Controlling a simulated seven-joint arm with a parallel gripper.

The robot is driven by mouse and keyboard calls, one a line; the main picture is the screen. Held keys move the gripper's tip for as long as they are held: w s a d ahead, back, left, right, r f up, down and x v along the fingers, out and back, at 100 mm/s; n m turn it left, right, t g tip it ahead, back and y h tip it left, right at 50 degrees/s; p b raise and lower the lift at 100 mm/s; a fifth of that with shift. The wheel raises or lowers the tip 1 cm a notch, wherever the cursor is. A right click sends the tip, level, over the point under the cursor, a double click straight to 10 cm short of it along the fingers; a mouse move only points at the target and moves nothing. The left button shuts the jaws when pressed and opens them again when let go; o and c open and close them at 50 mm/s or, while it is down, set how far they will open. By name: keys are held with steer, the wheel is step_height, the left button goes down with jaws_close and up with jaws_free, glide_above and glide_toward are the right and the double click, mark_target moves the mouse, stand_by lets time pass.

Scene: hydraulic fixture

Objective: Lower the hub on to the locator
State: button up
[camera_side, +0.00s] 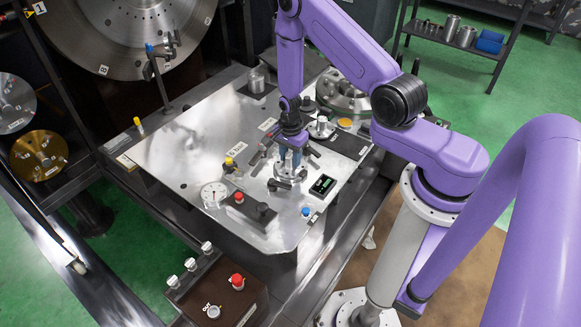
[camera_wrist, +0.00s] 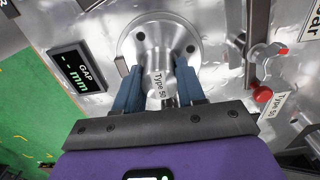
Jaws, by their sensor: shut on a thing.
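The silver hub (camera_wrist: 157,62) has a cylindrical body and a "Type 50" label in the wrist view. My gripper (camera_wrist: 156,78) has its two blue fingers shut on this body, one on each side. A round silver flange with dark bolt holes (camera_wrist: 141,36) shows around and beyond it; I cannot tell whether it belongs to the hub or to the locator. In the side view my gripper (camera_side: 290,155) points down over a silver flanged part (camera_side: 287,174) on the metal plate. The locator cannot be told apart there, and any gap beneath the hub is hidden.
A gap display (camera_wrist: 78,72) reads "-- mm" beside the flange. A red-knobbed clamp (camera_wrist: 262,94) stands on its other side. The metal plate (camera_side: 180,160) also carries a dial gauge (camera_side: 214,194) and several coloured knobs. Its left part is largely clear.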

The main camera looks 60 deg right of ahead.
mark_target(291, 155)
stand_by(0.8)
steer(key=o, duration=1.3)
steer(key=shift+f, duration=0.1)
steer(key=shift+c, duration=0.2)
step_height(291, 155, up, 17)
steer(key=s+a+r+n, duration=0.2)
steer(key=a+r+n, duration=0.3)
steer(key=a+n, duration=0.25)
steer(key=s+a+r+n, duration=0.2)
steer(key=s+r+n, duration=0.1)
steer(key=s+n, duration=0.4)
steer(key=s+a+r+n, duration=0.2)
steer(key=s+r+n, duration=0.1)
steer(key=s+n, duration=0.5)
steer(key=s+a+r+n, duration=0.1)
steer(key=s+r+n, duration=0.2)
steer(key=s+n, duration=0.5)
steer(key=shift+s+a+r, duration=0.15)
steer(key=shift+s+a, duration=0.2)
steer(key=shift+a, duration=0.05)
